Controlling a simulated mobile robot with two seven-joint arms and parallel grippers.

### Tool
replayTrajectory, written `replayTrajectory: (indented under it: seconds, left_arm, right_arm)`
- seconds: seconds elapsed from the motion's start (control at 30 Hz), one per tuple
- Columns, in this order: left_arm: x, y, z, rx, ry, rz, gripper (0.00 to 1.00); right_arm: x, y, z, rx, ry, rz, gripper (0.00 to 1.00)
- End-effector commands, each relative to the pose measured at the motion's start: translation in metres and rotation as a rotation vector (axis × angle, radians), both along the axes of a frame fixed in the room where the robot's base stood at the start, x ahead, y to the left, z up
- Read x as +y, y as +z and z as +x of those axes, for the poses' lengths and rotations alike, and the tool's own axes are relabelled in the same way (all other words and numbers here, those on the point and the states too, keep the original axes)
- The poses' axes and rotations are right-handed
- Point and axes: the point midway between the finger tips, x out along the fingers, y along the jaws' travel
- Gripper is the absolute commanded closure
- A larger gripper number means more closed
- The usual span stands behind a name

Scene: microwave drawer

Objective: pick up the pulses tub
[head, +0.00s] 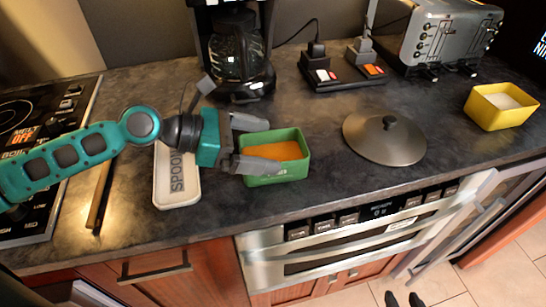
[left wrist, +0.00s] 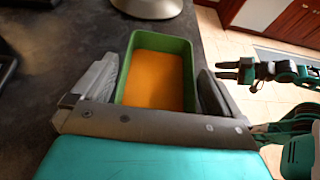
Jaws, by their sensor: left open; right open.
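The pulses tub, a green rectangular tub with orange contents (head: 290,170), stands upright on the dark counter below the coffee maker. My left gripper (head: 266,143) is open at the tub's left end, one finger towards its back side and one across its front side. In the left wrist view the tub (left wrist: 187,50) lies between the spread fingers of my left gripper (left wrist: 155,88). Whether the fingers touch its walls I cannot tell. My right gripper (head: 403,299) is open and empty at the bottom edge, away from the counter; it also shows in the left wrist view (left wrist: 240,69).
A round grey lid (head: 380,145) lies right of the tub. A yellow tub with pale contents (head: 480,112) stands further right. A spoon rest (head: 175,190) lies under my left arm. The coffee maker (head: 235,50), switched sockets (head: 340,75) and toaster (head: 440,35) line the back.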

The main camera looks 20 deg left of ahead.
Motion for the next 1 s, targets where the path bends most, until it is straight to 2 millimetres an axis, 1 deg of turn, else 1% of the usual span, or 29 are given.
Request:
replayTrajectory:
  seconds: [0.1,0.3,0.77,1.0]
  left_arm:
    - [-0.0039,-0.0016,0.0025,-0.001,0.0,0.0,0.0]
    - [-0.0039,-0.0021,0.0024,-0.001,0.001,0.002,0.0]
    - [-0.0037,-0.0019,0.0022,0.0,0.0,0.001,0.44]
    - [-0.0037,-0.0002,0.0025,-0.002,0.0,0.0,0.44]
  right_arm:
    - [0.0001,0.0002,-0.0006,0.001,0.0,0.0,0.57]
    - [0.0001,-0.0006,-0.0018,0.004,0.0,0.001,0.57]
    - [0.0001,-0.0008,-0.0021,0.004,0.0,0.001,0.57]
    - [0.0001,-0.0005,-0.0021,0.005,0.0,0.0,0.57]
